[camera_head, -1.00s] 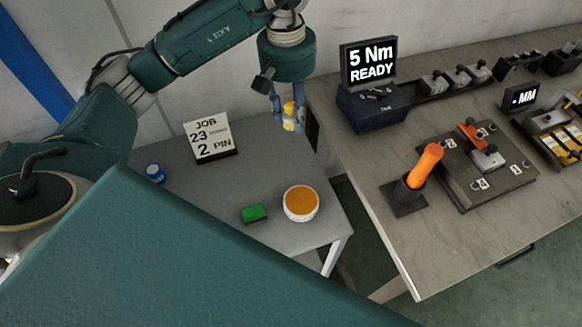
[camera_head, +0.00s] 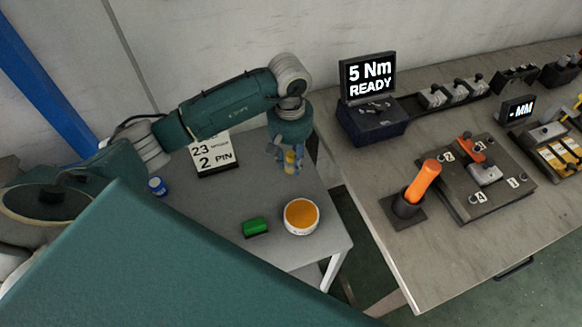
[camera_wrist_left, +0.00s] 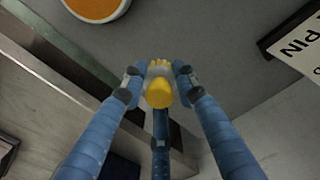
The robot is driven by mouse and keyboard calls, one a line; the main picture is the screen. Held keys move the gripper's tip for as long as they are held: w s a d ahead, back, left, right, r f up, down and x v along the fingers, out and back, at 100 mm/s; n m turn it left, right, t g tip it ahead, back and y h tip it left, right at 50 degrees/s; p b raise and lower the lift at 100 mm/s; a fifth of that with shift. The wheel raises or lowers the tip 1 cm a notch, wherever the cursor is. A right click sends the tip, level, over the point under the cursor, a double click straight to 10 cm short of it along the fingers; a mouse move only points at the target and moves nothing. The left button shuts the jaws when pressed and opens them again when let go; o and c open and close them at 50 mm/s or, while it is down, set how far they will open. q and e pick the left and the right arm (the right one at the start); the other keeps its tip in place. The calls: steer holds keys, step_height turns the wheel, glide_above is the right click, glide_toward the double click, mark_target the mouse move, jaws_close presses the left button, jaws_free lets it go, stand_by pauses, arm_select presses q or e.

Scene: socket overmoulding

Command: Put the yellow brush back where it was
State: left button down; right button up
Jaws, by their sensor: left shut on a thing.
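The yellow brush (camera_wrist_left: 160,92) is held between the blue fingers of my left gripper (camera_wrist_left: 154,80) in the left wrist view, with its pale bristle end pointing away from the camera. In the head view my left gripper (camera_head: 288,160) points down over the back right part of the small grey table, with the yellow brush (camera_head: 290,162) between its fingers. I cannot tell whether the brush touches the table. My right gripper is not in view.
On the small table (camera_head: 200,215) stand a white bowl with orange contents (camera_head: 301,216), a green block (camera_head: 255,227), a blue container (camera_head: 157,186) and a job sign (camera_head: 215,158). The larger bench to the right holds the orange-handled tool (camera_head: 424,180) and the display (camera_head: 368,75).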

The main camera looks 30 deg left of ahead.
mark_target(291, 170)
arm_select(q)
steer(key=shift+f, duration=0.25)
step_height(291, 170, down, 3)
steer(key=shift+f+p, duration=0.2)
steer(key=shift+p, duration=0.2)
steer(key=shift+f, duration=0.25)
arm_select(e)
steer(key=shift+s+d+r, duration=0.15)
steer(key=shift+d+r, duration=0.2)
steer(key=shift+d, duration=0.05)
arm_select(q)
steer(key=shift+f, duration=0.1)
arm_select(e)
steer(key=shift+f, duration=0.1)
arm_select(q)
steer(key=c, duration=1.8)
jaws_free()
steer(key=o, duration=0.4)
steer(key=shift+o, duration=0.2)
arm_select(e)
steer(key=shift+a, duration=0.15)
